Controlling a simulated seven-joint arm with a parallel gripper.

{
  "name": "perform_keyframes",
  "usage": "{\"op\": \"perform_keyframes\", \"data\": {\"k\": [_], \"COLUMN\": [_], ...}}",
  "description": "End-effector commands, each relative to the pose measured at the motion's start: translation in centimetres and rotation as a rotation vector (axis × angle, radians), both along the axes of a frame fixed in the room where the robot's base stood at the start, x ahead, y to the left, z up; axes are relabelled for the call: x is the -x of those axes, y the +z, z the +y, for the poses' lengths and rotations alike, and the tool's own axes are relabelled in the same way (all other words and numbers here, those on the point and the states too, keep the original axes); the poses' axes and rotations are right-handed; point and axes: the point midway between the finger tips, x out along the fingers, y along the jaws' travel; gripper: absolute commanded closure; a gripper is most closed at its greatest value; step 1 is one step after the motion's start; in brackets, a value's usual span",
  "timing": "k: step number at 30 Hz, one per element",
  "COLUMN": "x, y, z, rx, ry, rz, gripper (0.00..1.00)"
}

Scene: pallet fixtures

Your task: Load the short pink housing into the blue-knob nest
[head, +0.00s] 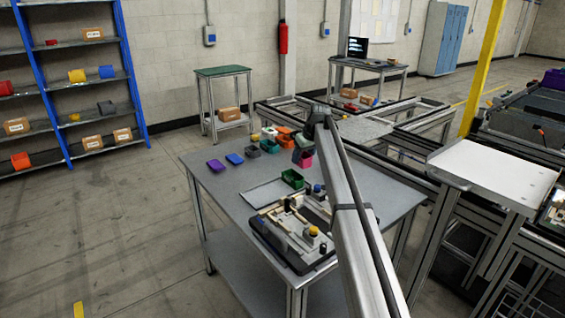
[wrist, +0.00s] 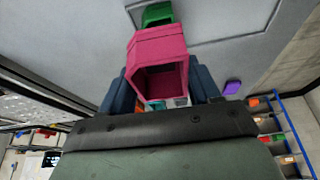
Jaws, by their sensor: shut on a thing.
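A pink housing (head: 305,162), a hollow box-like part, is in my gripper (head: 303,154) above the far part of the grey table. In the wrist view the pink housing (wrist: 158,48) is between the two dark blue fingers of my gripper (wrist: 160,86), its open side facing the camera. The dark pallet fixture (head: 268,238) lies at the table's near edge, with cream blocks and several knobs. A blue knob (head: 317,188) shows at its far side beside my arm. My arm hides the fixture's right part, and the nest is too small to make out.
A green housing (head: 292,178) sits by a flat grey tray (head: 262,194); it also shows in the wrist view (wrist: 157,14). Purple (head: 216,166) and blue (head: 235,159) pieces lie at the left. Several coloured housings, including an orange one (head: 284,139), cluster at the back. The left front table is clear.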

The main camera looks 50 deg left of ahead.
Motion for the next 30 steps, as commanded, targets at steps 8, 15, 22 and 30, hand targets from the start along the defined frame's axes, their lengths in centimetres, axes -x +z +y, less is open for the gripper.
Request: {"op": "perform_keyframes", "data": {"k": [8, 15, 22, 30], "x": [-3.1, -0.1, 2.1, 2.1], "y": [1.7, 1.8, 1.1, 0.6], "z": [-11.2, -18.5, -20.4, -20.3], "rx": [-0.001, -0.001, -0.002, 0.000], "ry": [-0.081, -0.053, 0.040, 0.080], "rz": [0.000, 0.001, 0.000, 0.000], "gripper": [0.71, 0.71, 0.71, 0.71]}}
